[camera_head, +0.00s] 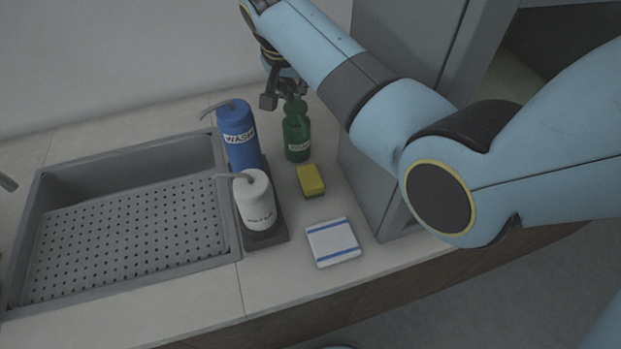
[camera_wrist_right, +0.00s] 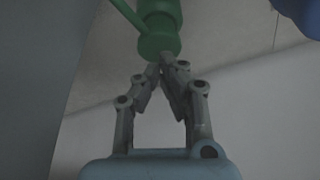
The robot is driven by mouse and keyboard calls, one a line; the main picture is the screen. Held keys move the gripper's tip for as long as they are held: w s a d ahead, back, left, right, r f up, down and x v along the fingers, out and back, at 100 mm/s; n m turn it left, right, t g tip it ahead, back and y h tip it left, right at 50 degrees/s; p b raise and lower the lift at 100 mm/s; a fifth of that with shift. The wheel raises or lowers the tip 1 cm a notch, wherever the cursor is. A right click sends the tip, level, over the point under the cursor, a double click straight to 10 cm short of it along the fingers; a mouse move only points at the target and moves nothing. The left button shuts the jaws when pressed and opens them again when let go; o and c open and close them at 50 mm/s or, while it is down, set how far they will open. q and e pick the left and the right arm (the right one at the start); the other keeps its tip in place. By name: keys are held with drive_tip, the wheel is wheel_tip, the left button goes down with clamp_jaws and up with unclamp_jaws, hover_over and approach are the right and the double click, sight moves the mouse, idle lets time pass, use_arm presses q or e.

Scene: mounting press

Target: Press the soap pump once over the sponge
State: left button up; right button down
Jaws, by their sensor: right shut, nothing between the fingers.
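A green bottle (camera_head: 296,138) with a small pale label stands upright on the counter behind the yellow sponge (camera_head: 311,179). The sponge lies flat, with a darker underside. My right gripper (camera_head: 285,98) is shut and empty, close to the top of the green bottle. In the right wrist view, the fingertips (camera_wrist_right: 165,65) meet just at the green pump head (camera_wrist_right: 158,44), whose spout (camera_wrist_right: 128,14) points up and left in that picture. I cannot tell whether the fingers touch the pump head. My left gripper is not in view.
A blue WASH pump bottle (camera_head: 238,135) and a white pump bottle (camera_head: 256,202) stand on a dark tray (camera_head: 266,239) beside the perforated sink (camera_head: 125,240). A folded blue-striped cloth (camera_head: 333,242) lies in front of the sponge. A grey cabinet side (camera_head: 375,190) rises to the right.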

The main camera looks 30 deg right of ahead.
drive_tip(key=shift+f, duration=0.15)
drive_tip(key=shift+f+b, duration=0.75)
drive_tip(key=shift+f, duration=0.45)
drive_tip(key=shift+r+p, duration=1.35)
drive_tip(key=shift+p, duration=0.1)
